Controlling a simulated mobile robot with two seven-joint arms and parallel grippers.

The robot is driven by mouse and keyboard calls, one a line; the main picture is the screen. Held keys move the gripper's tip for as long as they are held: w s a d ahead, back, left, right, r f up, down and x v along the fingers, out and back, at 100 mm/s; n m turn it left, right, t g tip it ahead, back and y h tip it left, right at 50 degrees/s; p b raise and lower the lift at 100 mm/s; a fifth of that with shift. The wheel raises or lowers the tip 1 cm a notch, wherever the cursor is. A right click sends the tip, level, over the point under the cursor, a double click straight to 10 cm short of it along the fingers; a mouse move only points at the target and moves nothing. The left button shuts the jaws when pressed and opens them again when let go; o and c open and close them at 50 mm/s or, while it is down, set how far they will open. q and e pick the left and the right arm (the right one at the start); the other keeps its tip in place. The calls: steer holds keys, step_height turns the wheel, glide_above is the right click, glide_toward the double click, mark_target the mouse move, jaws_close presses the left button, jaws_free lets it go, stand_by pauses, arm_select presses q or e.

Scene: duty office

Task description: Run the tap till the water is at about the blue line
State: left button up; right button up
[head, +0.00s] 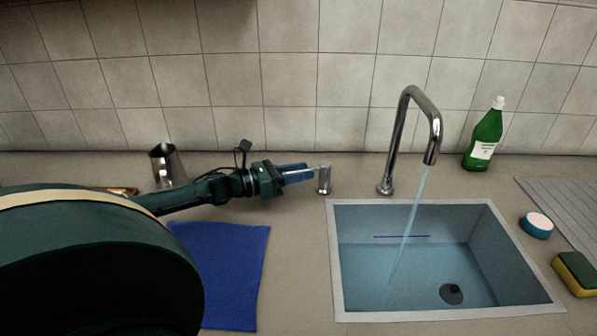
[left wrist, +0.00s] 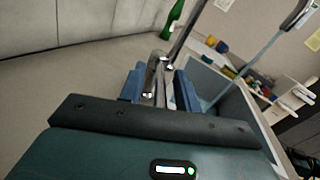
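The chrome tap (head: 436,124) runs a thin stream of water (head: 414,215) into the sink (head: 334,262). Water covers the sink floor, and its back edge looks a little below the blue line (head: 402,237) on the back wall. The chrome tap handle (head: 324,180) stands left of the sink, its lever pointing left. My left gripper (head: 300,172) is at this lever. In the left wrist view, the blue fingers (left wrist: 160,88) are apart, with the handle (left wrist: 154,72) between and just beyond them; contact is unclear. My right gripper is out of view.
A green bottle (head: 484,138) stands behind the sink's right side. A round teal-and-white item (head: 537,225), a sponge (head: 576,272) and a ribbed drainer (head: 570,210) are on the right. A blue cloth (head: 222,270) lies left of the sink. A metal jug (head: 166,166) stands at the back left.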

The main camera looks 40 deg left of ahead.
arm_select(q)
steer(key=shift+c, duration=0.5)
jaws_close()
